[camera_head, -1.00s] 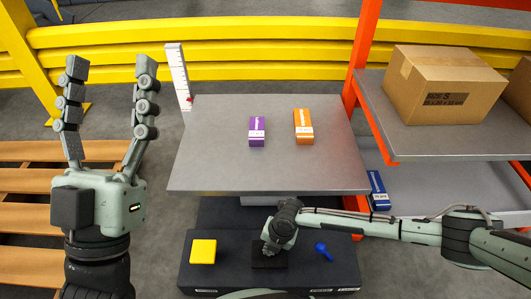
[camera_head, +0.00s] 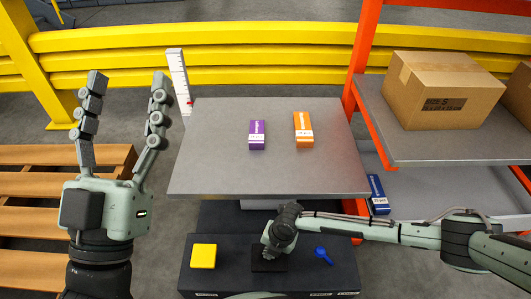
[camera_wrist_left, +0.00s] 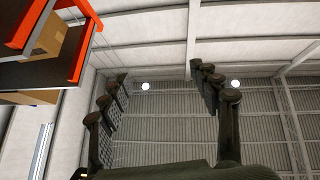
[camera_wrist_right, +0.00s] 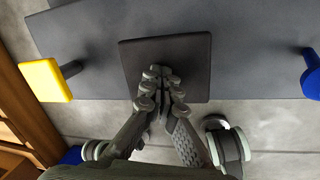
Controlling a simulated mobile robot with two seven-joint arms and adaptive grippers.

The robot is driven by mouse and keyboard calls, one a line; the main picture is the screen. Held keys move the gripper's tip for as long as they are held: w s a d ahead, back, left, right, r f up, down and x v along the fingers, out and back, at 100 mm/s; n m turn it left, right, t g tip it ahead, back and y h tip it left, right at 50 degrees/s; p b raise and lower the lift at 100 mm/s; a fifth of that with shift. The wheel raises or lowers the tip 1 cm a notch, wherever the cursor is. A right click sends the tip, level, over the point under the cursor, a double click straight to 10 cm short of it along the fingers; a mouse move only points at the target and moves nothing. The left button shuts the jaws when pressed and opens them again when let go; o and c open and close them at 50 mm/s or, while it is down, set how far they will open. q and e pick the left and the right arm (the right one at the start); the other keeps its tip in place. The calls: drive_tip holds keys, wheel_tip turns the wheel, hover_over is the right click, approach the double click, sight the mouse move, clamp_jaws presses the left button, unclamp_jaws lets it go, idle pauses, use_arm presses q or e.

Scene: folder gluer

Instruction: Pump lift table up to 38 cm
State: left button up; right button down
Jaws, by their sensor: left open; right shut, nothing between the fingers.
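The lift table has a grey top (camera_head: 225,165) above a dark base (camera_head: 225,245). A white scale (camera_head: 178,75) with a red mark stands at its back left; its figures are too small to read. On the base are a yellow pedal (camera_head: 203,255), a black pedal (camera_head: 268,266) and a blue lever (camera_head: 323,255). My right gripper (camera_head: 268,250) is shut and empty, pointing down at the black pedal. In the right wrist view its fingertips (camera_wrist_right: 163,78) lie over the black pad (camera_wrist_right: 195,60), seemingly touching. My left gripper (camera_head: 125,85) is open, raised left of the table, fingers up.
A purple box (camera_head: 257,135) and an orange box (camera_head: 303,130) stand on the tabletop. An orange-framed shelf at right holds a carton (camera_head: 440,90) and a blue box (camera_head: 378,195). Wooden pallets (camera_head: 30,210) lie at left; a yellow barrier (camera_head: 260,50) runs behind.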

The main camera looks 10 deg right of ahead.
wheel_tip(320, 180, up, 4)
drive_tip(key=p, duration=0.3)
drive_tip(key=shift+s+f, duration=0.1)
drive_tip(key=shift+f, duration=0.15)
wheel_tip(320, 180, up, 3)
drive_tip(key=shift+f+p, duration=0.2)
drive_tip(key=shift+p, duration=0.95)
use_arm(q)
drive_tip(key=a+f+g+y, duration=0.3)
drive_tip(key=f+g, duration=0.3)
drive_tip(key=f, duration=0.4)
drive_tip(key=w+a+f+g+y, duration=0.1)
drive_tip(key=a+f+g+y, duration=0.2)
drive_tip(key=f+g, duration=0.3)
wheel_tip(320, 180, down, 5)
drive_tip(key=shift+a+f, duration=0.15)
drive_tip(key=shift+a, duration=0.55)
drive_tip(key=shift+w, duration=0.15)
